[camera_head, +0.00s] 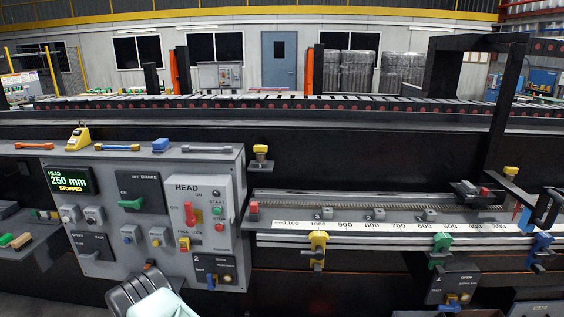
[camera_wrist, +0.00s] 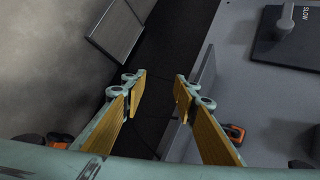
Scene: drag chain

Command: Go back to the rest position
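My gripper (camera_wrist: 161,82) shows in the wrist view with its two yellow-padded fingers well apart and nothing between them. Beyond the fingertips are a dark gap and the edge of a grey panel (camera_wrist: 240,110), with a dark plate and a grey lever marked SLOW at the top right. In the head view, a pale and dark part of my arm shows at the bottom, in front of the lower edge of the grey control panel (camera_head: 160,170). My fingertips cannot be made out there. The panel's display (camera_head: 70,181) reads HEAD 250 mm STOPPED.
The panel carries a red HEAD switch (camera_head: 193,214), levers and knobs. A scale rail (camera_head: 370,227) with yellow, green and blue clamps runs to the right. A black upright frame (camera_head: 500,110) stands at the right. A shelf with small blocks (camera_head: 22,241) juts out at the left.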

